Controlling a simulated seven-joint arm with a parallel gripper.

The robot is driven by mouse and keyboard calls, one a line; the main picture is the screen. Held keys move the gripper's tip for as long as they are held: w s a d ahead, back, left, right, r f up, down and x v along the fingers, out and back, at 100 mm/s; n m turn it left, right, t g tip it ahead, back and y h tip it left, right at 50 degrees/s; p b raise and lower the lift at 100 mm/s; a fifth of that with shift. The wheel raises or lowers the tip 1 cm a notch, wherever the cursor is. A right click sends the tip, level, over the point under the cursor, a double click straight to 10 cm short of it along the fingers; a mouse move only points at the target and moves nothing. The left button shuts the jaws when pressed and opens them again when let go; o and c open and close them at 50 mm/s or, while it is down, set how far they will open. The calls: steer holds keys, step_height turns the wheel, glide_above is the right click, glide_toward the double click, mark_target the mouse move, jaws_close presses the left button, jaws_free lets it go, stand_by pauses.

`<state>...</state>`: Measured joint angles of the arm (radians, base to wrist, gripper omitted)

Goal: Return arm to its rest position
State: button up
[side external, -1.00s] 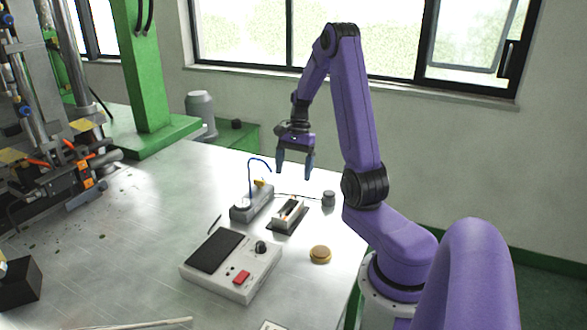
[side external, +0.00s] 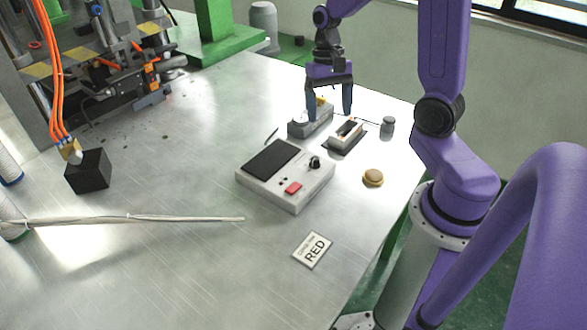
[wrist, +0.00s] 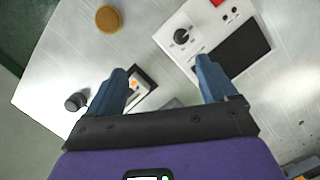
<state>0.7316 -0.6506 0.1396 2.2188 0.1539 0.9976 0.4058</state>
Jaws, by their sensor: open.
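My gripper (side external: 330,114) is open with nothing between its dark blue fingers. In the side view it hangs pointing down, its fingers in front of or over the small grey device (side external: 300,128); I cannot tell its exact height. In the wrist view, my gripper (wrist: 160,70) shows its two fingers spread wide. A small metal mould (side external: 346,134) lies just right of the fingertips in the side view. In the wrist view the mould (wrist: 147,88) shows beside the left finger, partly hidden by it.
A control box (side external: 306,186) with a red button stands before the gripper. A round tan disc (side external: 373,177) and a small grey cylinder (side external: 387,127) lie to the right. The front table is mostly bare.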

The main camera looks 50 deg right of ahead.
steer(key=s+a+r+n+t+h, duration=0.1)
steer(key=s+a+r+n+t, duration=0.1)
steer(key=s+a+n, duration=1.1)
steer(key=shift+s+a+r+n, duration=0.3)
steer(key=shift+s+r+n, duration=0.25)
steer(key=shift+s+n, duration=2.1)
steer(key=shift+w+n, duration=0.55)
steer(key=shift+w, duration=0.05)
